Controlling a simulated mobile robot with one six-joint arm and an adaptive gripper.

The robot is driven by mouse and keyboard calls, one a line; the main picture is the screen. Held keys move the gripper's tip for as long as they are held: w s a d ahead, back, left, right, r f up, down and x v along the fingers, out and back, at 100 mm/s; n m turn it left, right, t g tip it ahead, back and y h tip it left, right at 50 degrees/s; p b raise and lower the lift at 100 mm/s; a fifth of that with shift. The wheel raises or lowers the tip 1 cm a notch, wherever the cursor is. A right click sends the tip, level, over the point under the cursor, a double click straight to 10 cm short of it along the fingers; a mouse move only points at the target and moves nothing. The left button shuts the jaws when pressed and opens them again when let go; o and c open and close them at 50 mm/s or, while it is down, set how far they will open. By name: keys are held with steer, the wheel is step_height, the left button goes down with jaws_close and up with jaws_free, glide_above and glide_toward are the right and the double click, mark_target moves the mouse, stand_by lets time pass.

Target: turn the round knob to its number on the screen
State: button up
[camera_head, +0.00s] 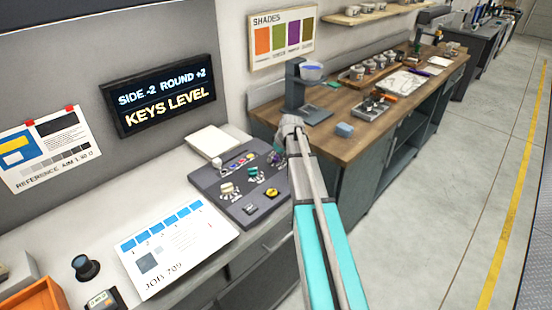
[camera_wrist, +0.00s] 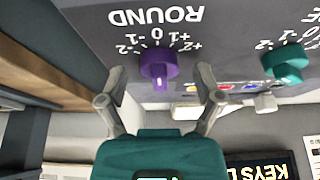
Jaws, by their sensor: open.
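The purple round knob (camera_wrist: 158,66) stands out from a dark panel, above the upside-down word ROUND in upright reading. A pale mark shows on its near face. The screen (camera_head: 160,96) reads SIDE -2, ROUND +2, KEYS LEVEL. The dark panel (camera_head: 205,178) lies on the counter in the head view, near my arm's end.
A teal knob (camera_wrist: 285,64) with its own scale sits right of the purple knob in the wrist view. Small coloured keys (camera_wrist: 222,87) lie near it. A wooden bench (camera_head: 350,130) stands beyond my arm.

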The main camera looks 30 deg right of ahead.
steer(key=shift+a, duration=0.1)
steer(key=c, duration=1.2)
steer(key=shift+o, duration=0.2)
steer(key=shift+m, duration=0.3)
steer(key=m+h, duration=0.1)
steer(key=m, duration=0.2)
steer(key=m+h, duration=0.1)
steer(key=m, duration=0.1)
steer(key=shift+a+m+h, duration=0.15)
steer(key=shift+m+h, duration=0.15)
steer(key=shift+m, duration=0.1)
steer(key=m+h, duration=0.1)
steer(key=m, duration=0.1)
steer(key=m+g, duration=0.1)
steer(key=m, duration=0.2)
steer(key=shift+a+m+h, duration=0.1)
steer(key=shift+m+h, duration=0.2)
steer(key=shift+h, duration=0.1)
